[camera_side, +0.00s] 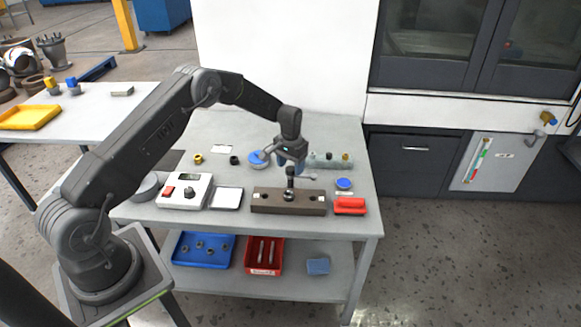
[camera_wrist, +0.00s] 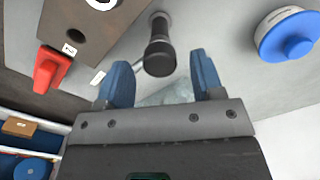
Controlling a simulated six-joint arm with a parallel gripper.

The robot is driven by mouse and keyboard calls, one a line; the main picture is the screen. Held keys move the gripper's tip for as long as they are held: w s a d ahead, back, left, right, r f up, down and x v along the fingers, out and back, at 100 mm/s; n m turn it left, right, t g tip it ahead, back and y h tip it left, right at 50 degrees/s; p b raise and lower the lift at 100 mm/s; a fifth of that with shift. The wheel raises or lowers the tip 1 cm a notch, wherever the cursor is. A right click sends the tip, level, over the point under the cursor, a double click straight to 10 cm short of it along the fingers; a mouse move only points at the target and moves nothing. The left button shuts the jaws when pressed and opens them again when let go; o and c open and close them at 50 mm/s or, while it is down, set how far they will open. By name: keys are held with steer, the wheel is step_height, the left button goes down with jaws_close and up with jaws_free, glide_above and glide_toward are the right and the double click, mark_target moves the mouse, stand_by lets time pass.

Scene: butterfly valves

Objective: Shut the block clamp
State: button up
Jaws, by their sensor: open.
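The block clamp's brown block (camera_side: 268,201) lies near the front edge of the table, with a dark upright part and round base at its middle. Its corner also shows at upper left in the wrist view (camera_wrist: 92,22). A dark, thick handle (camera_wrist: 158,45) stands up toward the wrist camera, its end close to my fingertips. My gripper (camera_side: 289,166) is above and just behind the block, pointing down. In the wrist view my gripper (camera_wrist: 160,66) has its blue fingers spread, one on each side of the handle's end. I cannot tell whether they touch it.
A red piece (camera_side: 349,206) lies right of the block. A blue-topped white round part (camera_side: 257,158) is behind left, near my gripper. A grey-green cylinder (camera_side: 321,160) lies behind right. A white device (camera_side: 184,191) and a tray (camera_side: 228,199) stand left. The table's front edge is close.

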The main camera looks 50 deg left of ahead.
steer(key=shift+f, duration=0.45)
jaws_close()
stand_by(0.3)
